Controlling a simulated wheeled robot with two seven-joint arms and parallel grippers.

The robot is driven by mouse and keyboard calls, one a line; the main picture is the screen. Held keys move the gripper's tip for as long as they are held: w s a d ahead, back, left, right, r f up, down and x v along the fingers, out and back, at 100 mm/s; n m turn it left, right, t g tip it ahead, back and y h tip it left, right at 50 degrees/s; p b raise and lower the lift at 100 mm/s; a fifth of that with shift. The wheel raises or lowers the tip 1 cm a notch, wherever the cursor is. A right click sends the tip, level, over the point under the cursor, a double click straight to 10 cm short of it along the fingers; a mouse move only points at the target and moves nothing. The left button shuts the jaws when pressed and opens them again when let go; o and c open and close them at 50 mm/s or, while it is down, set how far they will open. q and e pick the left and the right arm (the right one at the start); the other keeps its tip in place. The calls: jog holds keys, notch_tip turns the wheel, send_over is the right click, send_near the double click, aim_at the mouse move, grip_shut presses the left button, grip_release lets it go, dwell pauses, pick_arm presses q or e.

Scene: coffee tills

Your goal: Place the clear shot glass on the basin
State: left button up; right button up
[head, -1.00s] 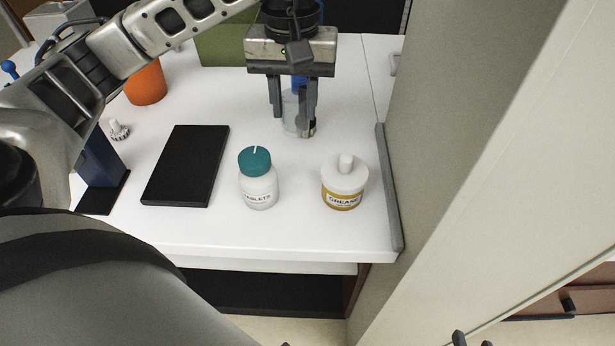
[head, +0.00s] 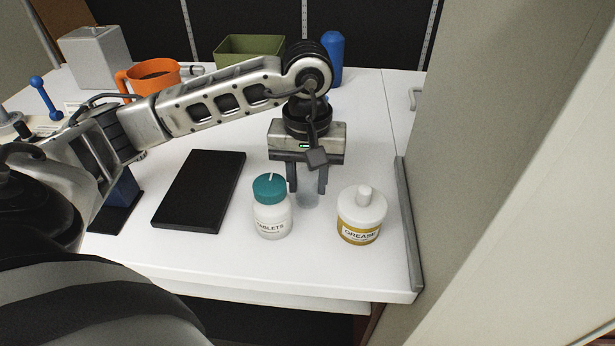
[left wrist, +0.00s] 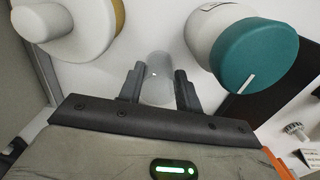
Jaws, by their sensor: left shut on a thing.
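My left gripper (head: 307,188) points down over the white counter, shut on the clear shot glass (head: 308,199). The glass is faint and see-through in the head view. In the left wrist view the glass (left wrist: 157,75) sits between the two fingers of the left gripper (left wrist: 158,90). I cannot tell whether its base touches the counter. It is behind and between the tablets bottle and the grease jar. An olive green open container (head: 250,52) stands at the back; I cannot tell whether it is the basin. My right gripper is not in view.
A white tablets bottle (head: 273,220) with a teal cap and a grease jar (head: 361,222) stand close in front. A black flat slab (head: 200,190) lies left. An orange mug (head: 150,76), a grey box (head: 97,55) and a blue bottle (head: 333,58) are behind. A wall (head: 480,150) bounds the right.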

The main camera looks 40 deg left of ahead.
pick_arm(q)
jog(key=shift+f, duration=0.15)
jog(key=o, duration=1)
